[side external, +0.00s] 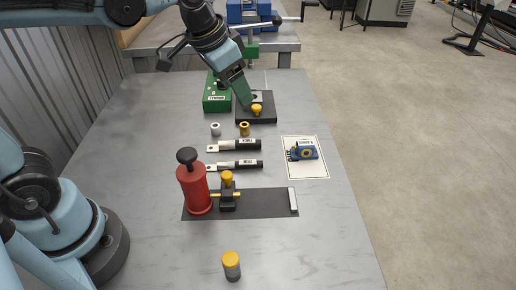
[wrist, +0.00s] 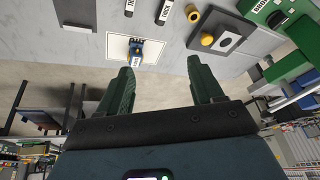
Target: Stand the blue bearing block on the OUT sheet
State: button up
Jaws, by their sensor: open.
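The blue bearing block (side external: 303,151) sits on a white sheet with a dark border line (side external: 313,170), at the right of the grey bench. A pale label shows on the block. In the wrist view the block (wrist: 137,55) and the sheet (wrist: 115,48) lie beyond the left fingertip. My gripper (side external: 243,96) hangs near the black plate at the back, apart from the block. Its green fingers (wrist: 160,65) are spread wide with nothing between them in the wrist view.
A green box (side external: 216,97) and a black plate (side external: 262,120) with a yellow knob stand at the back. Two black-handled tools (side external: 238,146) lie mid-bench. A red cylinder (side external: 196,190) stands on a dark mat (side external: 262,203). A yellow-capped cylinder (side external: 231,268) stands in front. The front right is clear.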

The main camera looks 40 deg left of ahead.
jog(key=s+a+f+n+t, duration=0.2)
jog(key=s+f, duration=0.3)
jog(key=s, duration=0.3)
jog(key=shift+a+n+t, duration=0.3)
jog(key=shift+a+n, duration=0.3)
jog(key=shift+a, duration=0.3)
jog(key=shift+s+r, duration=0.1)
